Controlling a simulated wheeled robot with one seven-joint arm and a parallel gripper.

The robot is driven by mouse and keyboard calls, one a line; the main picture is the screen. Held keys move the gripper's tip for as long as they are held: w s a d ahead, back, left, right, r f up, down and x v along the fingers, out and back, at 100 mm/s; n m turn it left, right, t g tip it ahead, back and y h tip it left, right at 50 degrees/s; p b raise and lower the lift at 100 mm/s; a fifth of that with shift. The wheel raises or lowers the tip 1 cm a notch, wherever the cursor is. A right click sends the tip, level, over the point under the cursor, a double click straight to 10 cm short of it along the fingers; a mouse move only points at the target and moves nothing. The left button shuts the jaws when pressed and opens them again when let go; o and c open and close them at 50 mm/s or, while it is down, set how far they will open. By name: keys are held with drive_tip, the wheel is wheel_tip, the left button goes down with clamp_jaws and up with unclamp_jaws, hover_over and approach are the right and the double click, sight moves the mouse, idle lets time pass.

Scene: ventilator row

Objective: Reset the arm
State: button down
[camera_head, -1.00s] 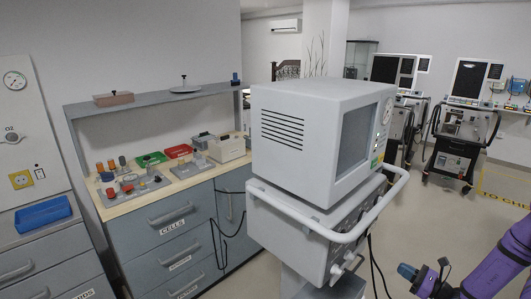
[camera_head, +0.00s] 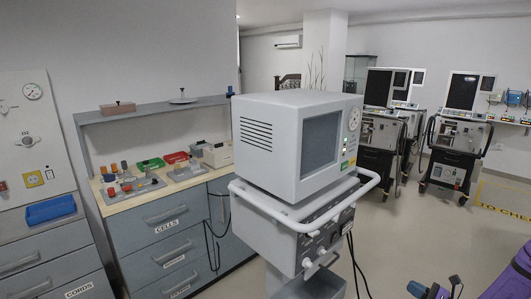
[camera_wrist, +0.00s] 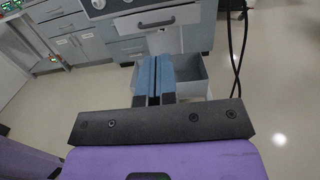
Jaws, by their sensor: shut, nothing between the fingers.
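My gripper (camera_wrist: 154,78) shows in the wrist view with its two blue fingers side by side, shut and empty. In that view it points toward the floor and drawer fronts, in front of a grey open box or drawer (camera_wrist: 195,82). In the head view part of my purple arm shows at the bottom right corner; the fingers cannot be made out there. A ventilator with a grey monitor (camera_head: 270,145) and a white handle rail (camera_head: 335,222) stands in the middle of the head view, left of my arm.
A counter (camera_head: 105,197) with small coloured parts and labelled drawers stands left. A blue tray (camera_head: 50,211) sits farther left. Black cables (camera_head: 355,262) hang from the ventilator and cross the wrist view's right side (camera_wrist: 240,50). More ventilators (camera_head: 455,135) stand back right.

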drive_tip(key=s+a+r+n+g, duration=0.1)
drive_tip(key=a+r+n+g, duration=0.45)
drive_tip(key=r, duration=0.45)
drive_tip(key=s+a+r+n+g+h, duration=0.1)
drive_tip(key=a+r+n+g, duration=0.4)
drive_tip(key=r, duration=0.6)
drive_tip(key=s+a+r+n+g, duration=0.1)
drive_tip(key=a+r+n+g, duration=0.3)
drive_tip(key=a+r+n, duration=0.45)
drive_tip(key=s+a+r+n+t+h, duration=0.2)
drive_tip(key=s+r+n+h, duration=0.2)
drive_tip(key=s+r, duration=0.6)
drive_tip(key=s+a+r+n+t+h, duration=0.2)
drive_tip(key=s+r+n+h, duration=0.3)
drive_tip(key=s+r, duration=0.5)
drive_tip(key=shift+s+r+t+h, duration=0.25)
drive_tip(key=shift+s+t+h, duration=0.2)
drive_tip(key=shift+s+h, duration=0.65)
drive_tip(key=shift+s+y, duration=0.2)
drive_tip(key=shift+y, duration=0.1)
